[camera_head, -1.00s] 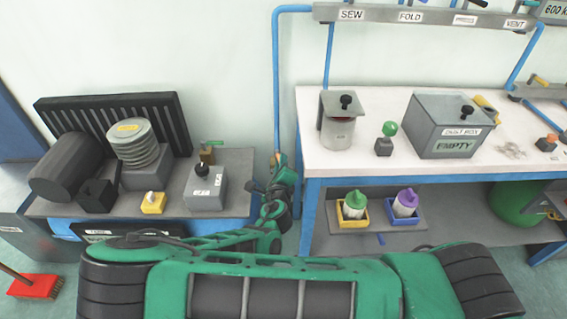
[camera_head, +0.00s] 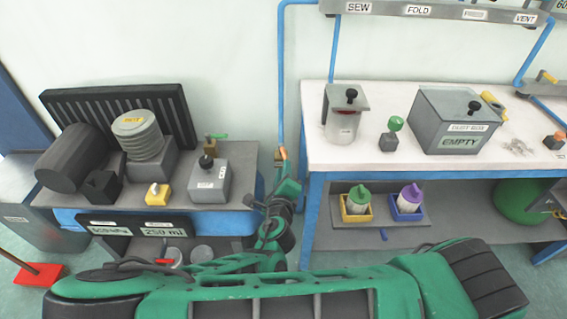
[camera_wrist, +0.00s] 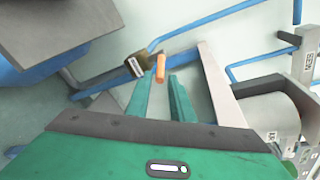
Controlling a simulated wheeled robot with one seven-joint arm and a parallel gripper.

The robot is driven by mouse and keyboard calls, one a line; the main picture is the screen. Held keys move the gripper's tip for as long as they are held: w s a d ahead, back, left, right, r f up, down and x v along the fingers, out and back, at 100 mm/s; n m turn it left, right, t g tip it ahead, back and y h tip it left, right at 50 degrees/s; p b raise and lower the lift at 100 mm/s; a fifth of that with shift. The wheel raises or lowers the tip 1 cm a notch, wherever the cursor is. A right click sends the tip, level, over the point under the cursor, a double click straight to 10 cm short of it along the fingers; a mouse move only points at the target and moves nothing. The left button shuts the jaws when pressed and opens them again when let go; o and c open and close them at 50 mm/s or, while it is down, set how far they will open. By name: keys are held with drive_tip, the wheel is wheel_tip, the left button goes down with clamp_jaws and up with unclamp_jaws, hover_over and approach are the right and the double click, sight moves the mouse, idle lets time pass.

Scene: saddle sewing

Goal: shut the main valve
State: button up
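A valve with an orange handle (camera_head: 283,152) sits on the blue pipe between the two benches. In the wrist view the orange handle (camera_wrist: 160,68) is beside a dark block with a small white label, too small to read. My gripper (camera_wrist: 162,82) is open and empty. Its two green fingers point at the handle, which shows just beyond and between the fingertips. Contact is not visible. In the head view my gripper (camera_head: 285,190) is just below the valve, partly hidden by my own wrist.
A white-topped bench (camera_head: 390,168) stands close on the right, with a lidded pot (camera_head: 342,125) and grey dust box (camera_head: 450,135). A machine on a grey bench (camera_head: 110,205) is on the left, with a green-lever valve (camera_head: 215,138). The blue pipe (camera_head: 281,80) runs up the wall.

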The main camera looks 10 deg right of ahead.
drive_tip(key=shift+v, duration=1.3)
